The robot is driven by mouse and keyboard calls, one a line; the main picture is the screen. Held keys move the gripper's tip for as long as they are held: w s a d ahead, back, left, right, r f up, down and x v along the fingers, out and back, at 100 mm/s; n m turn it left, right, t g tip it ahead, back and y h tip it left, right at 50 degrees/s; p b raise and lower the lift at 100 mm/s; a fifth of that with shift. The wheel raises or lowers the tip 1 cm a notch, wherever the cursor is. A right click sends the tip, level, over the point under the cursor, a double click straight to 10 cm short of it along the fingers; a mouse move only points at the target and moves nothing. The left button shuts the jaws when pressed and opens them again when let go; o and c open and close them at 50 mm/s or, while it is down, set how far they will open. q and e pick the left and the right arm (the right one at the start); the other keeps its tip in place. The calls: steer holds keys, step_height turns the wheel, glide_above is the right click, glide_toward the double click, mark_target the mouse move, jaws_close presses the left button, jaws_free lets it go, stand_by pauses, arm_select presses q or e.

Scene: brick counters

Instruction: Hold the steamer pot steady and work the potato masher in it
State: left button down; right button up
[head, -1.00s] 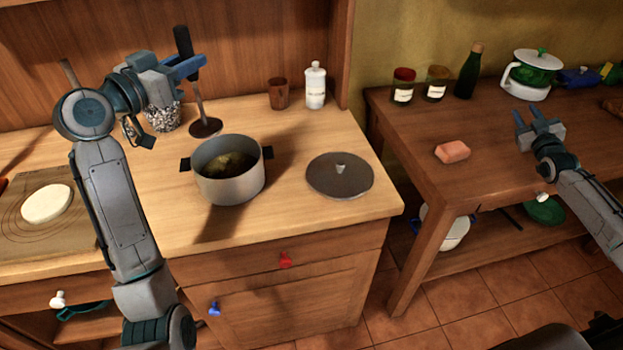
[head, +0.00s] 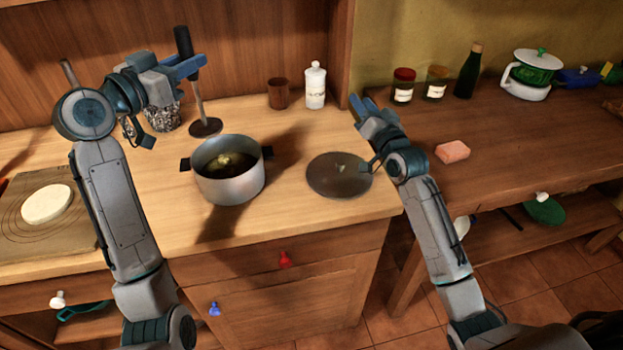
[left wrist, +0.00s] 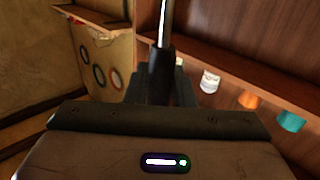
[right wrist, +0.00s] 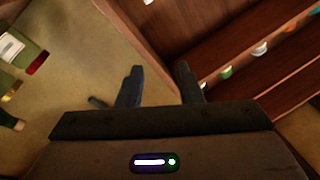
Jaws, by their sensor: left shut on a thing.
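The steamer pot (head: 228,188), grey with dark side handles, stands on the wooden counter with its top open and a yellowish lump inside. My left gripper (head: 188,70) is shut on the black handle of the potato masher (head: 198,100), behind and left of the pot. The masher is nearly upright, its dark round foot at the counter behind the pot; I cannot tell if it touches. Its shaft shows between the fingers in the left wrist view (left wrist: 165,25). My right gripper (head: 365,133) is open and empty, above and right of the pot; its fingers stand apart in the right wrist view (right wrist: 160,80).
A dark round lid (head: 335,182) lies right of the pot. A brown cup (head: 278,94) and a white bottle (head: 315,86) stand behind. A board with dough (head: 46,204) is at left. The right table holds a pink block (head: 452,151), jars and a green bottle (head: 468,72).

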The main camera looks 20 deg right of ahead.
steer(key=s+a+f+m+y, duration=0.1)
steer(key=a, duration=0.1)
steer(key=s+a+f+m+g+y, duration=0.1)
steer(key=s+a+f, duration=0.1)
steer(key=a, duration=0.1)
steer(key=s+a+f+m+g, duration=0.1)
steer(key=s+a, duration=0.1)
steer(key=a, duration=0.1)
steer(key=shift+s+a+f+m+y, duration=0.1)
steer(key=shift+a+f+m+y, duration=0.05)
steer(key=shift+f+m+y, duration=0.2)
steer(key=s+a+m+g+y, duration=0.1)
steer(key=s+a, duration=0.1)
steer(key=a, duration=0.1)
steer(key=s+a+f+m+y, duration=0.1)
steer(key=s+a, duration=0.2)
steer(key=s+a+f+m+g+y, duration=0.1)
steer(key=s+a+m+y, duration=0.1)
steer(key=s+a, duration=0.1)
steer(key=shift+s+f+g, duration=0.2)
steer(key=shift+f+g, duration=0.05)
steer(key=shift+g, duration=0.05)
steer(key=shift+w+a, duration=0.1)
steer(key=x, duration=1.1)
steer(key=shift+w+a+f, duration=0.1)
steer(key=shift+w, duration=0.2)
jaws_close()
